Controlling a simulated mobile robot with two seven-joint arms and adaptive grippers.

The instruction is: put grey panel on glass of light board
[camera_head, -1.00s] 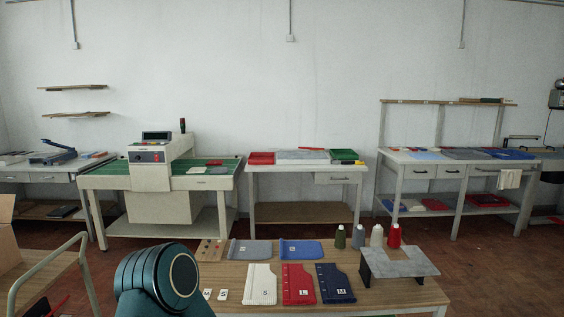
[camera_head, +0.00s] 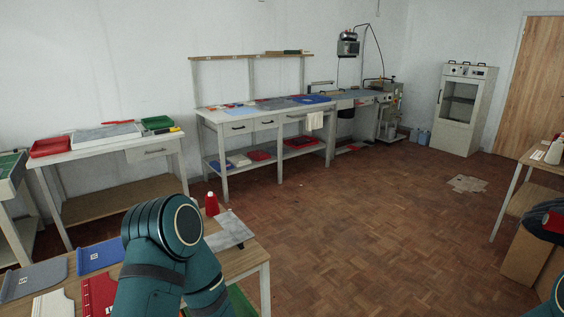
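A grey panel (camera_head: 38,278) lies flat on the near wooden table at the lower left, beside a blue panel (camera_head: 98,255). A flat pale board with a grey top (camera_head: 105,136) lies on the white bench at the left, between a red tray and a green tray; it may be the light board, but I cannot tell for sure. Another grey slab (camera_head: 231,229) stands raised at the right of the near table, partly hidden by my arm. My arm links show at the lower middle and right edge.
The white bench (camera_head: 145,153) stands beyond the near table. A longer bench (camera_head: 238,127) against the wall holds blue and grey sheets. A red thread cone (camera_head: 212,204) stands on the near table. A white cabinet (camera_head: 466,108) is at the back right. The middle floor is open.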

